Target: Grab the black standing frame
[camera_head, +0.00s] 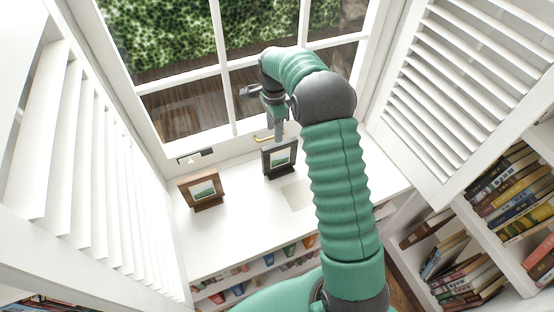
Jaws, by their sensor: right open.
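The black standing frame (268,164) stands upright on the white windowsill (230,222), with a small landscape picture in it. My right gripper (277,137) is open, pointing down at the frame's top edge. Its fingers overlap the upper part of the frame in this view. I cannot tell whether they touch it or straddle it. My green right arm rises from the bottom right and bends over toward the window, hiding the sill to the right of the frame. My left gripper is out of view.
A brown standing frame (202,190) is on the sill to the left. White louvered shutters flank the sill at left (90,160) and right (465,80). The paned window (215,75) is close behind. Bookshelves (480,215) stand at the lower right.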

